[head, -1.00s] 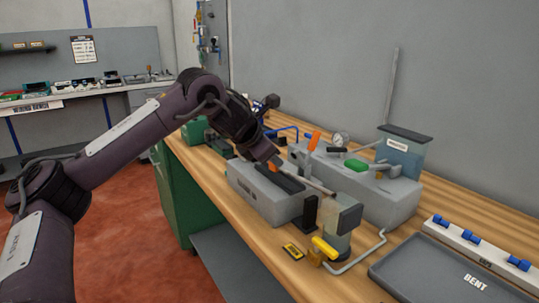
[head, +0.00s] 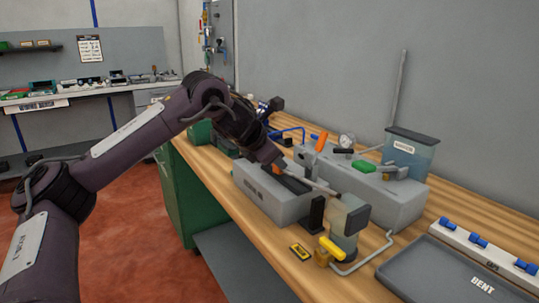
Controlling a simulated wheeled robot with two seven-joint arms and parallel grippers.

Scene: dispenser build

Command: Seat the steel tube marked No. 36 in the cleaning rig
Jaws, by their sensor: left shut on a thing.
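My left gripper (head: 284,168) is shut on a thin steel tube (head: 322,188) above the near grey block of the cleaning rig (head: 262,193). The tube runs from the jaws to the right, toward the clear cup with a dark grey head (head: 349,220) at the block's right end. I cannot tell whether the tube rests in the rig or hangs just above it. Its far end is hidden by the gripper, and I cannot read a number on it. My right gripper is not in view.
Behind stands a longer grey block (head: 385,200) with a gauge (head: 345,141), a green part and a lidded tank (head: 411,150). A tray marked BENT (head: 430,275) and a blue-clipped rack (head: 480,245) are at right.

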